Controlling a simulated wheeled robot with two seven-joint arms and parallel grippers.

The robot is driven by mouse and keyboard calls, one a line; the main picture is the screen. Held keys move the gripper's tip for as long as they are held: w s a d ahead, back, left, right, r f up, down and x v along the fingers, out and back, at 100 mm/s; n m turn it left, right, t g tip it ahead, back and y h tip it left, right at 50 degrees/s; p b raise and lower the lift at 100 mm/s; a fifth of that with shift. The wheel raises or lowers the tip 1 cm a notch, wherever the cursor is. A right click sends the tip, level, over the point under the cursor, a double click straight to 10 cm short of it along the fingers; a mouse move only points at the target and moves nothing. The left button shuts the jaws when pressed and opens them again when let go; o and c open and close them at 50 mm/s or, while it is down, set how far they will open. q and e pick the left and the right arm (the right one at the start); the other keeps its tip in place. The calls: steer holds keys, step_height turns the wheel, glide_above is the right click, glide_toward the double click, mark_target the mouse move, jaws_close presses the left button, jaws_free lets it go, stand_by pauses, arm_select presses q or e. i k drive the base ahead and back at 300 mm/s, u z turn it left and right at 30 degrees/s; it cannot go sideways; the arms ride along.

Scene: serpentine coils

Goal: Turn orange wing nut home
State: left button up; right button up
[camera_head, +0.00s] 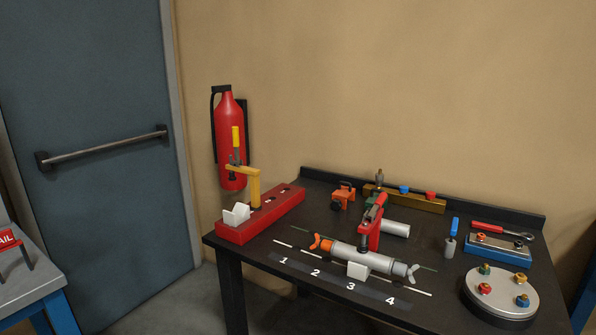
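The orange wing nut (318,242) is at the left end of a light grey cylinder (350,254) lying on the dark table. A grey wing nut (412,272) is at the cylinder's right end. A white block (358,271) is at the cylinder's front middle. A red clamp-like part (371,228) stands behind the cylinder and seems to reach it. Whether the orange nut sits tight against the cylinder is too small to tell. Neither of my grippers is in view.
A red base (262,216) with a yellow clamp (253,187) stands at the table's left. A round silver plate (503,289) with several coloured nuts is front right. Numbers run along the table's front. A fire extinguisher (232,120) hangs on the wall.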

mark_target(318, 237)
steer(key=u, duration=0.55)
steer(key=k, duration=0.95)
steer(key=u, duration=0.95)
steer(key=i, duration=2.2)
steer(key=z, duration=1.9)
steer(key=i, duration=1)
steer(key=z, duration=1.3)
steer(key=k, duration=0.25)
steer(key=u, duration=0.05)
